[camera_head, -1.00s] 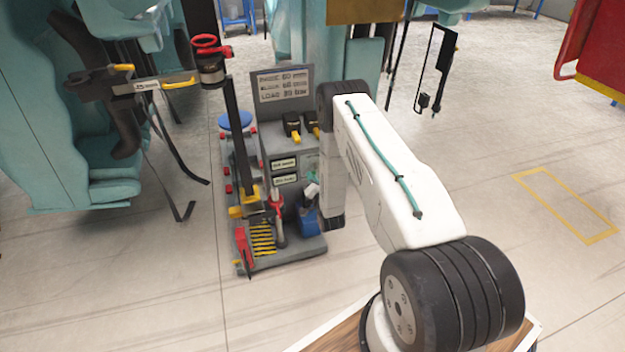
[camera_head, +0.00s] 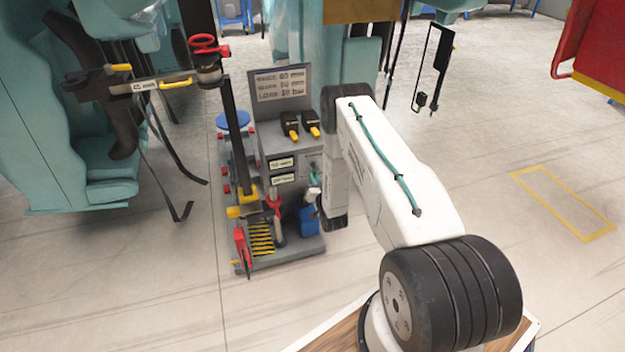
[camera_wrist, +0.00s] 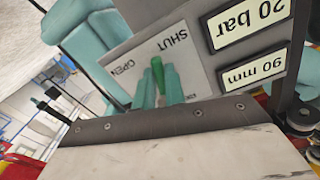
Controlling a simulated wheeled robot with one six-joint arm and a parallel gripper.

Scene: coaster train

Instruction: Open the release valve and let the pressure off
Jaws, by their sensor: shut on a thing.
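The release valve shows in the wrist view as a green handle (camera_wrist: 157,73) on a grey panel (camera_wrist: 203,72) lettered OPEN and SHUT, upside down in the picture. My gripper (camera_wrist: 160,88) has its teal fingers shut on the handle, one on each side. The handle's free end lies between the two words; I cannot tell which mark it points to. In the head view the panel belongs to a grey stand (camera_head: 285,150), and my white arm reaches down to its right side, hiding part of that side.
Two readout plates, in bar (camera_wrist: 248,20) and mm (camera_wrist: 250,70), sit beside the valve.

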